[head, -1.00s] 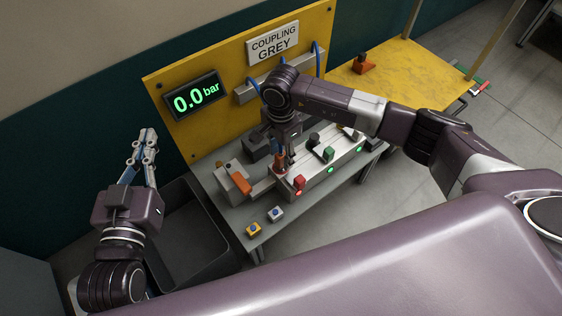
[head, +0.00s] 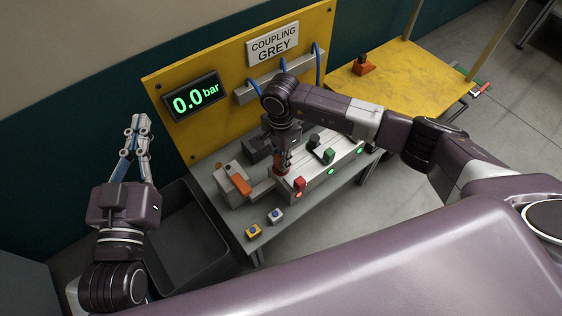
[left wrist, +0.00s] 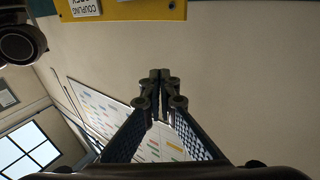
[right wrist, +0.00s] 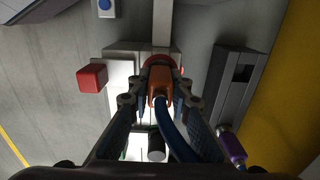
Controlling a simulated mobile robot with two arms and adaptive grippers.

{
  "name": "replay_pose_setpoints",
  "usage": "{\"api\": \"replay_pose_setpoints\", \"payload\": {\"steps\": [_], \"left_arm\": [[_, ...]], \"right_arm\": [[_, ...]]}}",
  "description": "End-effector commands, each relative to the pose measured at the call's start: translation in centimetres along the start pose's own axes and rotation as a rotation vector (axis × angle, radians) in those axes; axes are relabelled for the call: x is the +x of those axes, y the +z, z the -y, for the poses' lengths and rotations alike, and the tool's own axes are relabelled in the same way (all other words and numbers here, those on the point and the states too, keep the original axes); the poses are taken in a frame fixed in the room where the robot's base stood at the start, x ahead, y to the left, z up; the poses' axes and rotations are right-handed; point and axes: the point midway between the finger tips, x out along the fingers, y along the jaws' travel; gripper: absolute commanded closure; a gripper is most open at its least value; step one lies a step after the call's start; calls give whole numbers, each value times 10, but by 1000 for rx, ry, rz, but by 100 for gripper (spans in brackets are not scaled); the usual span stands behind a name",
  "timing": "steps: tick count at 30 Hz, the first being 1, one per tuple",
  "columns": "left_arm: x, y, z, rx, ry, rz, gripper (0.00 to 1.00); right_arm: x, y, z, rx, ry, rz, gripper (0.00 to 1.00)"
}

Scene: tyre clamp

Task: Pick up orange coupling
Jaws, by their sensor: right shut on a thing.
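The orange coupling (right wrist: 160,86) shows in the right wrist view with a blue hose (right wrist: 176,133) running from it toward the camera. My right gripper (right wrist: 160,92) is shut on this coupling, one finger on each side. A red ring (right wrist: 168,63) lies just behind the coupling; I cannot tell whether they touch. In the head view my right gripper (head: 283,160) is over the left end of the pale bench block (head: 312,183), and the coupling is mostly hidden. My left gripper (head: 138,140) is raised over the dark bin, empty, its fingertips together in the left wrist view (left wrist: 160,82).
A red block (head: 299,184) and a green block (head: 328,155) are on the pale block. An orange-topped fixture (head: 239,184) stands left on the bench. The dark bin (head: 163,254) is below left. The yellow panel (head: 205,140) stands behind, its display reading 0.0 bar.

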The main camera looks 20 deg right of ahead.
Motion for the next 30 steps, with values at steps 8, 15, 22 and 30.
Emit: {"api": "replay_pose_setpoints", "payload": {"steps": [8,15,22,30], "left_arm": [[0,0,0,0,0,1,100],[-3,18,2,1,-5,83,100],[-12,52,7,4,-15,248,100],[-46,108,15,5,-32,538,100]], "right_arm": [[-2,0,0,0,-1,0,100],[-14,-1,1,0,-2,-1,100],[-41,-1,1,0,-3,-1,100],[-92,-1,1,0,-5,-2,100]]}}
